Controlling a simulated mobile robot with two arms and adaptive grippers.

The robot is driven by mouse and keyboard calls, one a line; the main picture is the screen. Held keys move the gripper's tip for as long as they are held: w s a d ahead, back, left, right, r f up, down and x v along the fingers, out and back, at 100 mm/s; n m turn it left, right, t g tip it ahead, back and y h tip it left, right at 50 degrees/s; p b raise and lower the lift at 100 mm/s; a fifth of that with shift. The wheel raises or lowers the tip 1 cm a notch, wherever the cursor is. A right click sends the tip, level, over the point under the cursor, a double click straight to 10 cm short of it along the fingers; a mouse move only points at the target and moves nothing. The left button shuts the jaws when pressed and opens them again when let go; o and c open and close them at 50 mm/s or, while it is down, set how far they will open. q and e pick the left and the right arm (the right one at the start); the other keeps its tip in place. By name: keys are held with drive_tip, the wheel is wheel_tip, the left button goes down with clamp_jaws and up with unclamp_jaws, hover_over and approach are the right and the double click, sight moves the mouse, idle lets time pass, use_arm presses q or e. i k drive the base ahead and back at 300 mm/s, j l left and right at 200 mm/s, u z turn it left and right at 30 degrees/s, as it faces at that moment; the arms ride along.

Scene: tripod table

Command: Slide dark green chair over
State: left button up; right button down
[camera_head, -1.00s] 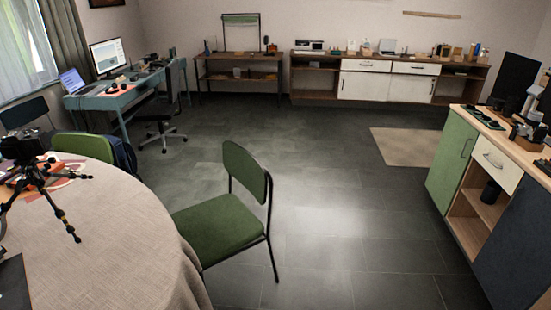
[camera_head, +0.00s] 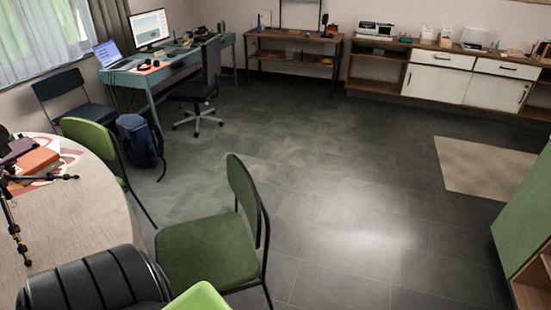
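The dark green chair (camera_head: 208,248) stands upright in the lower middle of the head view. Its seat is at the left and its backrest, on a thin black frame, is at the right. The seat's left side is close to the round cloth-covered table (camera_head: 80,215); I cannot tell whether they touch. A lighter green chair (camera_head: 88,136) stands at the table's far side. Neither of my grippers is in view, and nothing shown is touching the dark green chair.
A black ribbed object (camera_head: 95,282) and a bright green piece (camera_head: 200,298) fill the bottom edge; I cannot tell what they are. A blue backpack (camera_head: 140,140) sits beyond the table. A cabinet (camera_head: 525,220) stands at right. Floor right of the chair is clear, with a beige rug (camera_head: 485,168).

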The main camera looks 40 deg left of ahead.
sight(218, 250)
drive_tip(key=i+l+u, duration=0.15)
drive_tip(key=i+u, duration=0.15)
drive_tip(key=i, duration=0.15)
drive_tip(key=i+l+u, duration=0.4)
drive_tip(key=i+u, duration=0.15)
drive_tip(key=u, duration=0.2)
drive_tip(key=i+l+u, duration=0.2)
drive_tip(key=u, duration=0.25)
drive_tip(key=i+l+u, duration=0.15)
drive_tip(key=u, duration=0.3)
drive_tip(key=i+l+u, duration=0.1)
drive_tip(key=l+u, duration=0.65)
drive_tip(key=u, duration=0.15)
drive_tip(key=i, duration=0.05)
